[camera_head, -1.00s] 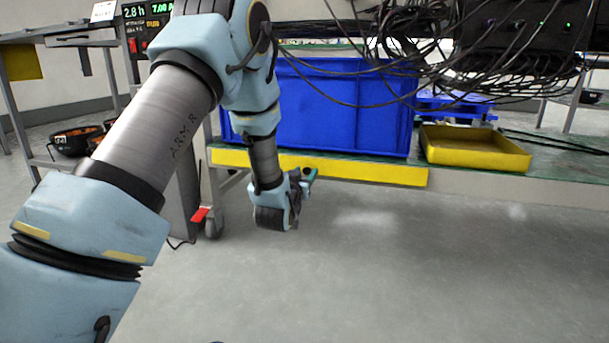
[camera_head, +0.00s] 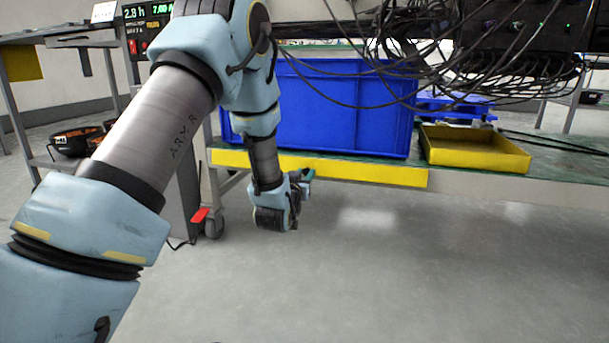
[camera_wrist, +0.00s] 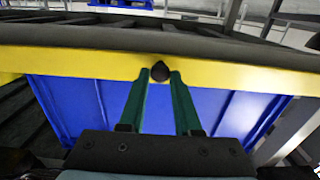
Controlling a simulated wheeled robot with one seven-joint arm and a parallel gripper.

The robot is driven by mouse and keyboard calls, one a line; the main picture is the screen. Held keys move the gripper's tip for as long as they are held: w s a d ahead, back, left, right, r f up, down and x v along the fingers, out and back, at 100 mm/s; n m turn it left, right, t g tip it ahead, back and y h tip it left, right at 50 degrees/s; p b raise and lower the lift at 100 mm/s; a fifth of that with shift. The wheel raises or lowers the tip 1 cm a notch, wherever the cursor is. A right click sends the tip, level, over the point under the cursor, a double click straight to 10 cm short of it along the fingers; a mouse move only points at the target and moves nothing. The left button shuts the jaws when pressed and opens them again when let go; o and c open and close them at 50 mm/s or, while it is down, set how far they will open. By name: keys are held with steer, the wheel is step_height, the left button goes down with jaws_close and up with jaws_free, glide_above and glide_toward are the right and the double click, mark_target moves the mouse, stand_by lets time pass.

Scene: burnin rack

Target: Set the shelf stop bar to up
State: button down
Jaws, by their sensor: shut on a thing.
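The yellow shelf stop bar (camera_head: 365,170) runs along the front edge of the low shelf, in front of the foot of a blue crate (camera_head: 350,110). In the wrist view the bar (camera_wrist: 90,63) crosses the picture, with a dark knob (camera_wrist: 160,70) at its middle. My gripper (camera_head: 308,174) is at the bar's front. Its two green fingertips (camera_wrist: 160,77) are on either side of the knob, shut on it.
A yellow tray (camera_head: 475,150) sits on the shelf to the right. Loose black cables (camera_head: 430,55) hang above the crate. A wheeled stand with a red pedal (camera_head: 200,214) is left of my wrist. The floor in front is clear.

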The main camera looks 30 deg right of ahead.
steer(key=shift+s+r+p, duration=0.1)
steer(key=shift+r+p, duration=0.1)
steer(key=shift+p, duration=0.5)
steer(key=r+g+y+p, duration=0.1)
steer(key=p, duration=0.4)
steer(key=shift+s+a+r+g+p, duration=0.1)
steer(key=shift+r+g+p, duration=0.2)
steer(key=shift+r+p, duration=0.1)
steer(key=r+g+y+p, duration=0.1)
steer(key=p, duration=0.4)
steer(key=shift+a+g+y+p, duration=0.1)
steer(key=shift+g+y+p, duration=0.2)
steer(key=shift+y+p, duration=0.1)
step_height(320, 180, up, 5)
steer(key=g+y+p, duration=0.8)
steer(key=g+p, duration=0.1)
steer(key=p, duration=1.1)
glide_above(309, 164)
steer(key=s+a, duration=0.2)
steer(key=shift+d+f, duration=0.1)
steer(key=shift+f, duration=0.05)
steer(key=shift+w+d+r+g+y, duration=0.25)
steer(key=shift+g+y, duration=0.25)
steer(key=shift+y, duration=0.2)
